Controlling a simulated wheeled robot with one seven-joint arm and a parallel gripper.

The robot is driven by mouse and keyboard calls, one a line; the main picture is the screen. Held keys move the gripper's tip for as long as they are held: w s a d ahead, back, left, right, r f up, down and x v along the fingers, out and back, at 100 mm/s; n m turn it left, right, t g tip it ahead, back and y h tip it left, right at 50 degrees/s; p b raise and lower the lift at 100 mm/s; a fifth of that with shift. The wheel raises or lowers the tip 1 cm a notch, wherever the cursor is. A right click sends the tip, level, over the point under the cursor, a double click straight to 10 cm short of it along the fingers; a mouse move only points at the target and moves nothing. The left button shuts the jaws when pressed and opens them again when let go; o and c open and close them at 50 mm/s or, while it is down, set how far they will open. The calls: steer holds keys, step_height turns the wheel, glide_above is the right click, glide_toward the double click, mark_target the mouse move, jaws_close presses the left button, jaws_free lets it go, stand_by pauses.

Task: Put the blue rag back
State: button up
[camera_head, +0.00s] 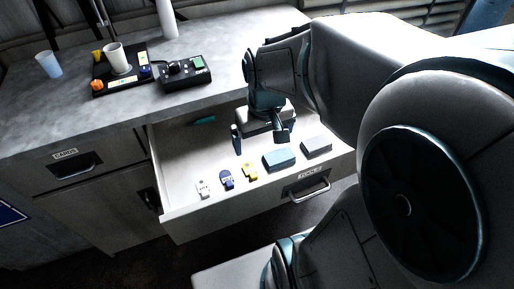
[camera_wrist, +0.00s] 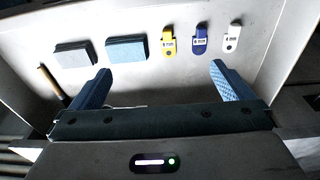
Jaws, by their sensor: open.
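The blue rag (camera_head: 279,160), a flat folded block, lies in the open drawer (camera_head: 176,146) near its front wall. It also shows in the wrist view (camera_wrist: 126,50), beyond my gripper's fingers. A grey folded rag (camera_head: 316,146) lies beside it and shows in the wrist view (camera_wrist: 78,54) too. My gripper (camera_head: 260,138) hangs over the drawer, behind the blue rag, with its fingers spread wide. In the wrist view my gripper (camera_wrist: 160,72) has nothing between its fingers.
White, blue and yellow tags (camera_head: 227,178) lie left of the blue rag. A small teal item (camera_head: 205,119) lies at the drawer's back. The counter (camera_head: 130,104) above holds a dark tray (camera_head: 103,88) with a white mug (camera_head: 117,60), a black control box (camera_head: 187,77) and a blue cup (camera_head: 48,64).

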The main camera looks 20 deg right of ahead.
steer(key=shift+t, duration=0.4)
steer(key=s+a, duration=0.1)
steer(key=s+a+r, duration=0.1)
steer(key=s, duration=0.1)
steer(key=s+a, duration=0.1)
steer(key=s, duration=0.1)
steer(key=shift+a+r, duration=0.15)
steer(key=shift+a, duration=0.1)
stand_by(0.5)
